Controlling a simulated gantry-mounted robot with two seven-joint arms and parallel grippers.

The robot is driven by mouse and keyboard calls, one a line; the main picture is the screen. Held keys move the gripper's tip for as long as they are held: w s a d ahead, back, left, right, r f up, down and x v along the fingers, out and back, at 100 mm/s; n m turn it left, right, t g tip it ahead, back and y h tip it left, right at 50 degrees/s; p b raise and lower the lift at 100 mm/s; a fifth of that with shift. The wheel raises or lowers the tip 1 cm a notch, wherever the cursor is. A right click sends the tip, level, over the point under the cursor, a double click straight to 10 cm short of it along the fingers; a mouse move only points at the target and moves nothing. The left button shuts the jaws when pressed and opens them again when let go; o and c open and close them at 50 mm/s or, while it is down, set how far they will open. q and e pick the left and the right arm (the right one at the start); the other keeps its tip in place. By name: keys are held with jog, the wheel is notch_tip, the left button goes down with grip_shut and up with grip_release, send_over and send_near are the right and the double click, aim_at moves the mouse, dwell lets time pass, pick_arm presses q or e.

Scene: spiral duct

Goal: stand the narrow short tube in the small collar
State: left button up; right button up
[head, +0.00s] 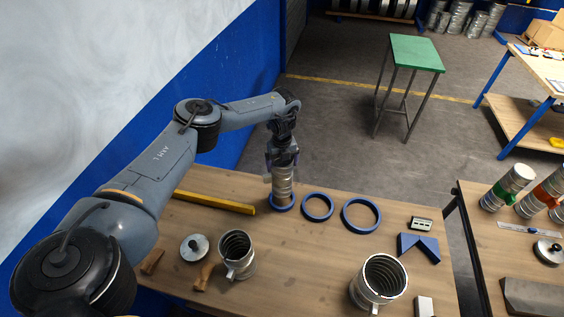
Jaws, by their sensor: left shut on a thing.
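The narrow short tube (284,187) is a silvery ribbed cylinder, upright or nearly so, at the far edge of the wooden table. My left gripper (283,164) is shut on its upper part from above. The small collar (281,208) is the leftmost of three blue rings. The tube's lower end appears inside this ring; I cannot tell whether it rests on the table. The gripper hides the tube's top, and the tube hides the collar's far side. My right gripper is not in view.
Two larger blue rings, a middle one (317,218) and a big one (361,230), lie to the right. A ribbed tube (240,268) and a wider one (365,295) stand nearer. A yellow bar (215,202) lies left. A blue angled block (418,248) is at right.

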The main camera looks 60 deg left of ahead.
pick_arm(q)
notch_tip(320, 180, down, 8)
jog(key=b, duration=0.5)
dwell(0.6)
jog(key=shift+f, duration=0.2)
dwell(0.3)
jog(key=o, duration=1.2)
jog(key=shift+o, duration=0.2)
jog(key=shift+r, duration=0.1)
notch_tip(320, 180, up, 11)
jog(key=shift+b, duration=0.3)
